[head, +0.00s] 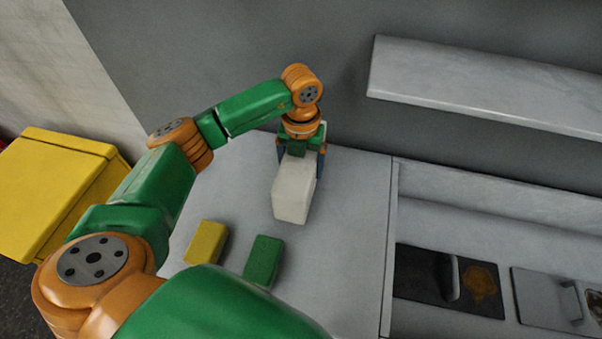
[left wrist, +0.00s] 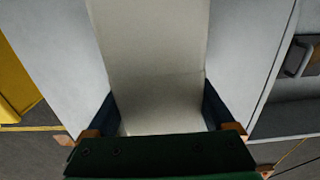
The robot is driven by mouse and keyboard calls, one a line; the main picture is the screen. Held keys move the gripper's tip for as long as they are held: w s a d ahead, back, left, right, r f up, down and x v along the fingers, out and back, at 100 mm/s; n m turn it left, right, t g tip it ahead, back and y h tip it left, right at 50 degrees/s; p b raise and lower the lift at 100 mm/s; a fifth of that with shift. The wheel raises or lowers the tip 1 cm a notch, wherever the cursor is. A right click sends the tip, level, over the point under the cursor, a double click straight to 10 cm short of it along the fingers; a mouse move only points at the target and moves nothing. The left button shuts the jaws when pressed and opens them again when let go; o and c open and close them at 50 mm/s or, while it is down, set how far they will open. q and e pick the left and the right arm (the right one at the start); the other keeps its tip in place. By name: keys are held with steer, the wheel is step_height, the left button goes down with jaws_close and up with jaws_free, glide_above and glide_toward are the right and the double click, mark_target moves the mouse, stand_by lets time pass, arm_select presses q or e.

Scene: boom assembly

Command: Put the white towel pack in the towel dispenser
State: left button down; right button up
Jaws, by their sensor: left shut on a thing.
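The white towel pack (head: 294,192) is a pale block at the far part of the grey table. My left gripper (head: 301,160) is shut on it, with one finger on each side. In the left wrist view the pack (left wrist: 152,60) fills the middle, between the two fingers of my left gripper (left wrist: 160,115). I cannot tell whether the pack touches the table or is held just above it. No towel dispenser can be made out for sure. My right gripper is not in view.
A yellow block (head: 206,243) and a green block (head: 263,260) lie on the table (head: 350,230), nearer than the pack. A yellow bin (head: 55,185) stands at left. A grey wall shelf (head: 480,85) juts out at upper right. A counter with dark lidded openings (head: 448,282) is at right.

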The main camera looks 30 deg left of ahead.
mark_target(291, 194)
arm_select(q)
steer(key=s+d+r+b, duration=0.3)
steer(key=s+d+r, duration=0.5)
steer(key=d+r, duration=0.3)
steer(key=s+a+f+n, duration=0.1)
steer(key=a+f+n, duration=0.1)
steer(key=n, duration=1.4)
steer(key=s+a+f+n, duration=0.1)
steer(key=a+f+n, duration=0.2)
steer(key=n, duration=1.4)
steer(key=shift+s+a+f, duration=0.15)
steer(key=shift+a+f, duration=0.15)
steer(key=shift+a, duration=0.45)
